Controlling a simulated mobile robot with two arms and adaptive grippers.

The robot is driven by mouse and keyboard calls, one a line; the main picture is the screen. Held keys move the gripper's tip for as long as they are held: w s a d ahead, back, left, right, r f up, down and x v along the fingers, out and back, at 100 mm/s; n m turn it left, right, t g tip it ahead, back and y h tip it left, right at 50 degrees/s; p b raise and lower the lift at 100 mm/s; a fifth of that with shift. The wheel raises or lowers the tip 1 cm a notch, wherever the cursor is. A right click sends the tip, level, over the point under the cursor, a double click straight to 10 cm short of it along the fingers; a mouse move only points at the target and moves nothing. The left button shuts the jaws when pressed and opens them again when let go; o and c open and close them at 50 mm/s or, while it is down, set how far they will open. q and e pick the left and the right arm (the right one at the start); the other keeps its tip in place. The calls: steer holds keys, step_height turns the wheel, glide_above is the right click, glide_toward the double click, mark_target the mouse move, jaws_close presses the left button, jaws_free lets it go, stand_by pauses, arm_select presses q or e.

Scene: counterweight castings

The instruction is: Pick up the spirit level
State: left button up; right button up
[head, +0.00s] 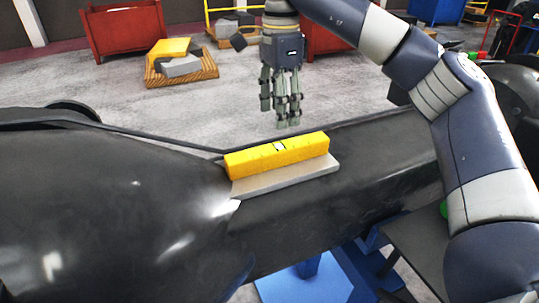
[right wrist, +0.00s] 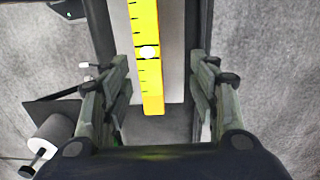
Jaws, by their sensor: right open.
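The yellow spirit level (head: 277,156) lies on a flat grey plate (head: 290,180) on top of a large black casting. My right gripper (head: 284,122) hangs pointing down, just beyond and above the level, apart from it. In the right wrist view the level (right wrist: 147,60) runs between the two spread fingers of the open right gripper (right wrist: 160,95), with a white round vial on it. Nothing is between the fingertips in contact. My left gripper is in neither view.
The black casting (head: 100,190) fills the left and middle foreground. A blue stand (head: 305,280) is below it. Behind, on the grey floor, are a wooden pallet (head: 183,78) with yellow and grey blocks and a red bin (head: 122,28).

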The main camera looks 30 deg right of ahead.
mark_target(279, 147)
steer(key=shift+s+f, duration=0.95)
steer(key=shift+s, duration=0.05)
step_height(279, 147, down, 2)
steer(key=shift+f+p, duration=0.15)
steer(key=shift+p, duration=0.2)
steer(key=shift+w+a+f+p, duration=0.15)
steer(key=shift+f+p, duration=0.2)
steer(key=shift+f, duration=0.2)
steer(key=shift+s+a+f+p, duration=0.1)
steer(key=shift+f+p, duration=0.2)
steer(key=shift+f, duration=0.25)
step_height(279, 147, down, 3)
steer(key=shift+r+p, duration=0.15)
steer(key=shift+p, duration=0.2)
steer(key=shift+f, duration=0.2)
steer(key=shift+c, duration=0.6)
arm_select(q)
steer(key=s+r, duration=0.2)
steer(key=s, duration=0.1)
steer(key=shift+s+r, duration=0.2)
arm_select(e)
steer(key=shift+a+r, duration=0.1)
jaws_close()
